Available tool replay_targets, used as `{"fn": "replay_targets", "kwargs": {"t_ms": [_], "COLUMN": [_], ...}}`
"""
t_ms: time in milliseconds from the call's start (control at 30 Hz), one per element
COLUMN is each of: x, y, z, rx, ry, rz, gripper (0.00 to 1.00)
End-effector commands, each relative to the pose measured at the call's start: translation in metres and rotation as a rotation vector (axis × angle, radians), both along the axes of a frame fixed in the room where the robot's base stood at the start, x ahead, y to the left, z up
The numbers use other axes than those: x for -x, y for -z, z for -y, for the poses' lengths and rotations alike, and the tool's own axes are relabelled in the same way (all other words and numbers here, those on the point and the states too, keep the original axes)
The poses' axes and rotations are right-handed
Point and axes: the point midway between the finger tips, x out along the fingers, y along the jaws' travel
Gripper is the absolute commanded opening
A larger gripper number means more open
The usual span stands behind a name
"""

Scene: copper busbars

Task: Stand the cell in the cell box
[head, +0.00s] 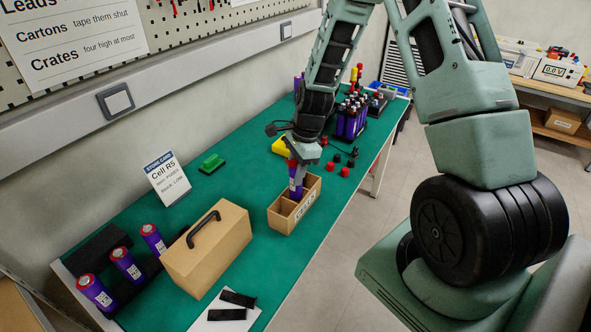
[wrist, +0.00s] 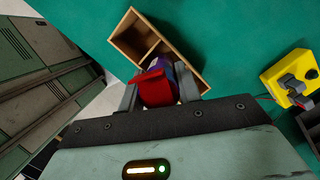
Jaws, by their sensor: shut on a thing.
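My gripper (head: 297,165) is shut on a purple cell (head: 295,189) with a red top and a white label. The cell is roughly upright, over or partly inside the wooden cell box (head: 283,225). Its lower end meets the box opening in the head view; I cannot tell whether it touches the floor of the box. In the wrist view the red top of the cell (wrist: 155,88) sits between the fingers of my gripper (wrist: 160,92). The divided box (wrist: 124,38) shows beyond it, with empty compartments in view and the part behind the cell hidden.
A tan case with a black handle (head: 208,250) stands left of the box. Several purple cells (head: 126,265) rest in black holders at the front left. Red and black caps (head: 331,167), a yellow device (wrist: 288,80) and a cell pack (head: 350,120) lie beyond. The table's right edge is close.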

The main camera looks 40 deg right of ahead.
Motion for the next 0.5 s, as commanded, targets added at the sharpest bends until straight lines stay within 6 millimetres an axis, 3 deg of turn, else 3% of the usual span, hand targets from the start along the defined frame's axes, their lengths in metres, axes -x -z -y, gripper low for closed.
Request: {"fn": "replay_targets", "kwargs": {"t_ms": [500], "x": [-0.0002], "y": [0.0115], "z": [0.0000], "rx": [0.000], "ry": [0.000], "rz": [0.001], "gripper": [0.00]}}
